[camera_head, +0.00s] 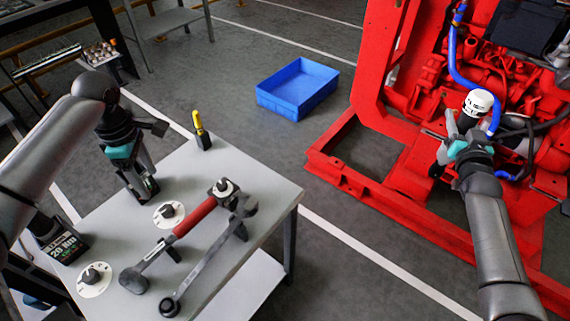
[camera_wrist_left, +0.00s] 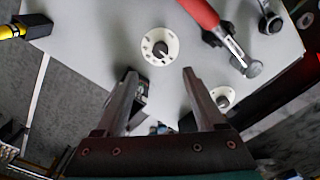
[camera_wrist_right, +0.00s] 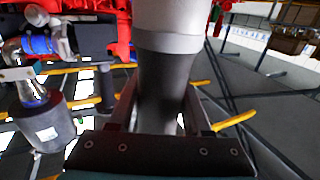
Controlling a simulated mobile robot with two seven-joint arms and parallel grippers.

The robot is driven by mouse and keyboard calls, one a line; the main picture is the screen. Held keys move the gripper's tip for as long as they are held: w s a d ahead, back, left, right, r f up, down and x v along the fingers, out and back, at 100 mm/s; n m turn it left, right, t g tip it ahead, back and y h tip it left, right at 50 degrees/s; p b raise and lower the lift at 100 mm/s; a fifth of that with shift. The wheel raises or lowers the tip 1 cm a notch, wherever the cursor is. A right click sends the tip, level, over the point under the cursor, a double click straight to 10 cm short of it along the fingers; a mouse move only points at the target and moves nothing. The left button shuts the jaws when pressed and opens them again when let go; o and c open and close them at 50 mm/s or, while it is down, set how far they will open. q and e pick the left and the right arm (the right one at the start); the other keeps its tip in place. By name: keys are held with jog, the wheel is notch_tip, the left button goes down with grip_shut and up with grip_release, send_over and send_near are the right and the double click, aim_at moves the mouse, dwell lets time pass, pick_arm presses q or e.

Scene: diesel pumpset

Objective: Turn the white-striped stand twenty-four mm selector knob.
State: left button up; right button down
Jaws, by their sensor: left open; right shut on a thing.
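Two white round dials with dark knobs lie on the grey bench: the farther selector dial (camera_head: 168,212) beside the red-handled wrench, the nearer one (camera_head: 94,277) at the front left. In the left wrist view the farther dial (camera_wrist_left: 160,46) sits just beyond my fingertips, and the nearer one (camera_wrist_left: 222,97) is partly hidden by my right-hand finger. I cannot tell which is the white-striped stand's knob. My left gripper (camera_wrist_left: 159,76) is open and empty above the bench. My right gripper (camera_head: 460,130) is shut on a dark cylinder with a white top (camera_head: 478,102), held upright by the red machine.
The red-handled wrench (camera_head: 200,216) and a grey wrench (camera_head: 207,262) lie across the bench (camera_head: 275,196). A black display block (camera_head: 62,243) and a yellow-topped item (camera_head: 199,125) stand at its edges. A blue crate (camera_head: 298,88) is on the floor; the red engine frame (camera_head: 350,183) is at right.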

aim_at(166, 209)
pick_arm(q)
notch_tip(166, 209, down, 12)
jog(key=b, duration=0.4)
jog(key=shift+r, duration=0.1)
grip_shut()
dwell(0.6)
